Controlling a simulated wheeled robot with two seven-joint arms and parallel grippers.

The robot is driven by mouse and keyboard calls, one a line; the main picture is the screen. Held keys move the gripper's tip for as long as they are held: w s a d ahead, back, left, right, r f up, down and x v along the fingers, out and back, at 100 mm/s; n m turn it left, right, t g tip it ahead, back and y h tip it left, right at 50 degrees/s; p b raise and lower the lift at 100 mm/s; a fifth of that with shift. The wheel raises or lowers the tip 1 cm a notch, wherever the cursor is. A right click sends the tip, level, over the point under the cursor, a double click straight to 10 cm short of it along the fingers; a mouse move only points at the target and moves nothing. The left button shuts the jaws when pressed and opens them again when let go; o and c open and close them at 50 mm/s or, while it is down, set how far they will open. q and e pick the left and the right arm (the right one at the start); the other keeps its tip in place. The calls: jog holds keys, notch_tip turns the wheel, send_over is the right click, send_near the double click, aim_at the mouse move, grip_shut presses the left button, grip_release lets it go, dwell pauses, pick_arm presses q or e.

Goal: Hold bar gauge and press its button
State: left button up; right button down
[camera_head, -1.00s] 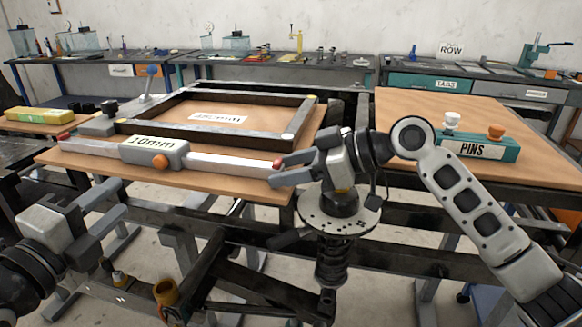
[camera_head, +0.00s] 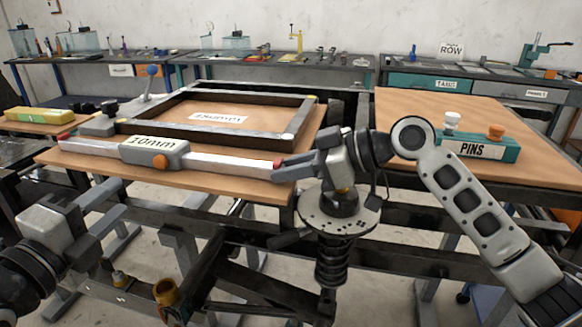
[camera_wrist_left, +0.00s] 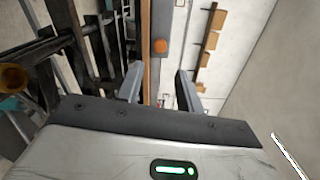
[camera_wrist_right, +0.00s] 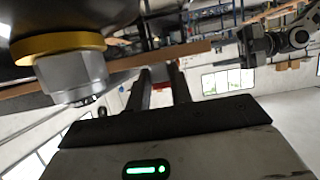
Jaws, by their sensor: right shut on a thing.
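The bar gauge (camera_head: 215,161) is a long silver bar with red ends, a grey body labelled 10mm and an orange round button (camera_head: 160,162). It lies along the front edge of the wooden table top, in front of a dark frame. My right gripper (camera_head: 281,171) is shut on the gauge's right end. My left gripper (camera_head: 112,203) is open and empty, below and in front of the gauge's left half. The left wrist view shows its two fingers apart (camera_wrist_left: 157,88), with the orange button (camera_wrist_left: 160,46) ahead between them.
A dark rectangular frame (camera_head: 150,127) lies on the wooden table top (camera_head: 225,183) behind the gauge. A spring with a round plate (camera_head: 335,222) stands close under my right gripper. A teal PINS block (camera_head: 487,148) sits on the right table. Floor shows below the table.

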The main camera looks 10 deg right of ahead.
dwell(0.4)
pick_arm(q)
grip_shut()
jog(key=s, duration=0.1)
jog(key=s+a+n, duration=0.1)
jog(key=s, duration=0.1)
jog(key=s+n, duration=0.1)
jog(key=s, duration=0.1)
jog(key=shift+a+f+t, duration=0.2)
jog(key=shift+f+t, duration=0.1)
